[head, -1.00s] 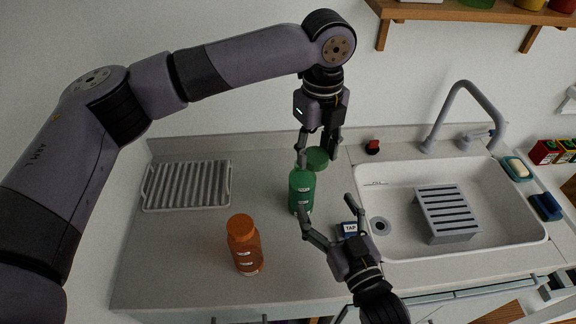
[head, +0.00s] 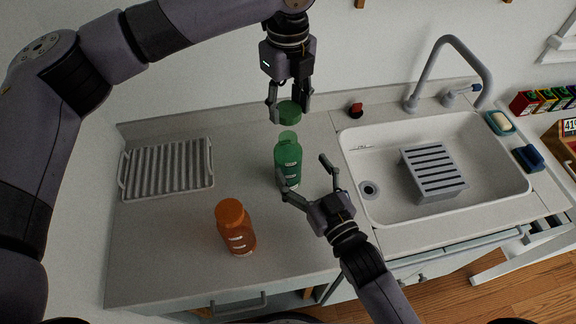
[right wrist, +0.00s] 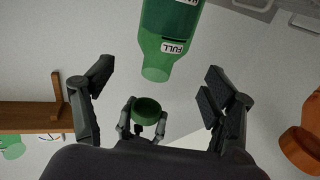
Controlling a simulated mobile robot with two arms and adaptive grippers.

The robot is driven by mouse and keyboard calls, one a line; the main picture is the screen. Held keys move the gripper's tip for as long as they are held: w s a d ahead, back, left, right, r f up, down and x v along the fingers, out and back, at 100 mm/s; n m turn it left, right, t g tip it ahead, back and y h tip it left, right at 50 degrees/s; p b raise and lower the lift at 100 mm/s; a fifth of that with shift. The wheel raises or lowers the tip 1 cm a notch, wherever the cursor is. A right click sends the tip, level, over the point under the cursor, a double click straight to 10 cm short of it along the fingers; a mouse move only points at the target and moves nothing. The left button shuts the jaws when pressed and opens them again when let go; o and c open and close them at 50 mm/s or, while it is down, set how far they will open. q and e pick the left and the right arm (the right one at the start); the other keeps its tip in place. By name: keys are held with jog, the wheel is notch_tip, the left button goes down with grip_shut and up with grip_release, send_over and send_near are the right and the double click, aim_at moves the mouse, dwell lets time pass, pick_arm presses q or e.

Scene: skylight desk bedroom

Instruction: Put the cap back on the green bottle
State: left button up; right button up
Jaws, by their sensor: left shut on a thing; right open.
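The green bottle (head: 288,165) stands upright and open on the counter, left of the sink. In the right wrist view its neck and "FULL" label show (right wrist: 172,30). My left gripper (head: 289,108) is shut on the green cap (head: 289,114), held just above the bottle's mouth with a small gap. The cap also shows in the right wrist view (right wrist: 147,108), its hollow side visible. My right gripper (head: 304,169) is open at the bottle's right front. One finger overlaps the bottle's lower part in the head view; I cannot tell whether it touches.
An orange bottle (head: 236,228) stands on the counter at the front left. A ribbed drying rack (head: 168,168) lies at the left. The white sink (head: 490,185) with a grey slatted rack (head: 433,172) and tap is to the right. A small red-and-black object (head: 356,110) sits at the back.

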aim_at(288, 137)
jog(key=f, duration=0.5)
jog(key=shift+w+a, duration=0.1)
jog(key=shift+w, duration=0.1)
pick_arm(q)
jog(key=shift+w, duration=0.1)
pick_arm(e)
jog(key=x, duration=0.6)
jog(key=shift+w+a, duration=0.15)
jog(key=shift+w, duration=0.1)
jog(key=shift+w+a, duration=0.15)
jog(key=shift+r, duration=0.1)
jog(key=shift+c, duration=0.6)
jog(key=c, duration=1.7)
pick_arm(q)
jog(key=shift+f, duration=2.45)
jog(key=shift+f, duration=0.9)
